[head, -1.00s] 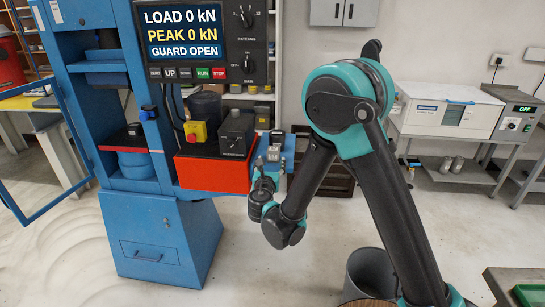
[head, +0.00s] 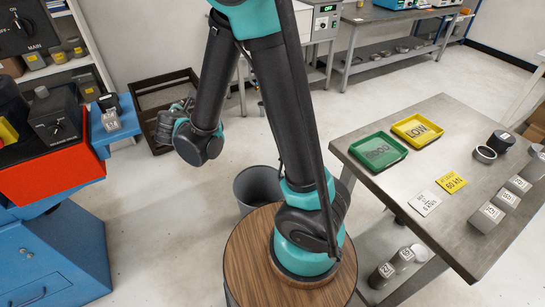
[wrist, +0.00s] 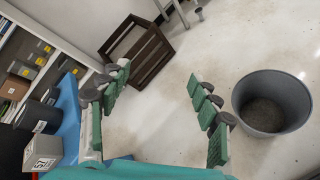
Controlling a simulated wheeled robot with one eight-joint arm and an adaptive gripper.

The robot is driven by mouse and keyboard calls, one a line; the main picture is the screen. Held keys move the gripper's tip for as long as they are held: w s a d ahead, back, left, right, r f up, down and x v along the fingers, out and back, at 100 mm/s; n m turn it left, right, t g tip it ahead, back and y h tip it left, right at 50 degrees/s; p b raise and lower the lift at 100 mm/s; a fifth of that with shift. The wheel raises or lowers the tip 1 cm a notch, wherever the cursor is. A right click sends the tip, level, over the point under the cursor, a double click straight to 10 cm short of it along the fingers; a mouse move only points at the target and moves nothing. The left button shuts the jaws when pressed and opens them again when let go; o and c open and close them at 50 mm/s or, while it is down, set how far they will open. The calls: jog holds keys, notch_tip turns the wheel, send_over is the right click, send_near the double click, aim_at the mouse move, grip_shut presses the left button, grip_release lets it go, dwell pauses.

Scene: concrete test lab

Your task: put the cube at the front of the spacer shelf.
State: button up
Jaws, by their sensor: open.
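A small grey cube with a white label (head: 111,120) sits on the blue spacer shelf (head: 127,128) at the side of the press, on the near side of a dark round spacer (head: 108,102). In the wrist view the cube (wrist: 42,153) is at the lower left, on the blue shelf (wrist: 70,112). My gripper (head: 181,108) is in the air to the right of the shelf, apart from the cube.
A grey bin (head: 257,187) stands on the floor near my base. A dark slatted crate (head: 160,98) lies behind my gripper. At right, a metal table (head: 400,183) holds a green tray (head: 378,151), a yellow tray (head: 417,130) and several labelled grey blocks (head: 487,217).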

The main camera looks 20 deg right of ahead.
jog(key=s+d+f+m+g, duration=0.1)
jog(key=s+d+m+g, duration=0.1)
jog(key=s+d+m, duration=0.3)
jog(key=s+d+f+m+g+h, duration=0.1)
jog(key=d+m, duration=0.2)
jog(key=d, duration=0.5)
jog(key=s+d+f+m+g, duration=0.1)
jog(key=s+d+m+g, duration=0.15)
jog(key=d+m, duration=0.3)
jog(key=s+d+f+m+g+y, duration=0.1)
jog(key=s+d+f+m, duration=0.1)
jog(key=s+m, duration=0.3)
jog(key=s+d+f+m+g+y, duration=0.2)
jog(key=s+m, duration=0.4)
jog(key=s, duration=0.3)
jog(key=shift+s+d, duration=0.15)
jog(key=shift+d, duration=0.45)
